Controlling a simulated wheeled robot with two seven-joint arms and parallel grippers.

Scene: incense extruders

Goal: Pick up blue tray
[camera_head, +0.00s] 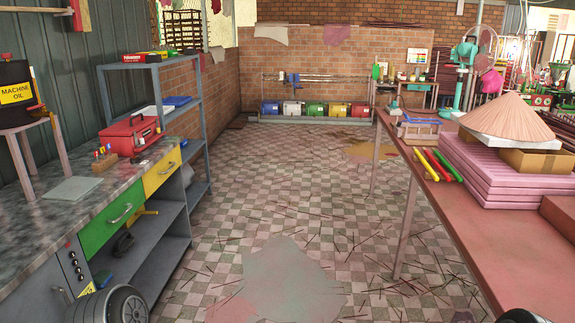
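A blue flat tray-like item (177,101) lies on the middle shelf of the grey-blue rack at the left, beside a white item. Another blue-edged, low, frame-like item (418,122) sits on the red-topped table at the right. It is too small to tell which of the two is the tray. Neither of my grippers shows in this view. Only dark rounded parts, seemingly of my arms, show at the bottom left and bottom right edges.
A workbench (75,215) with a red toolbox (131,134) runs along the left. The red-topped table (500,235) holds pink stacked slabs (490,170), a conical hat (508,117) and coloured tubes (436,165). The checkered floor between is open, with scattered sticks.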

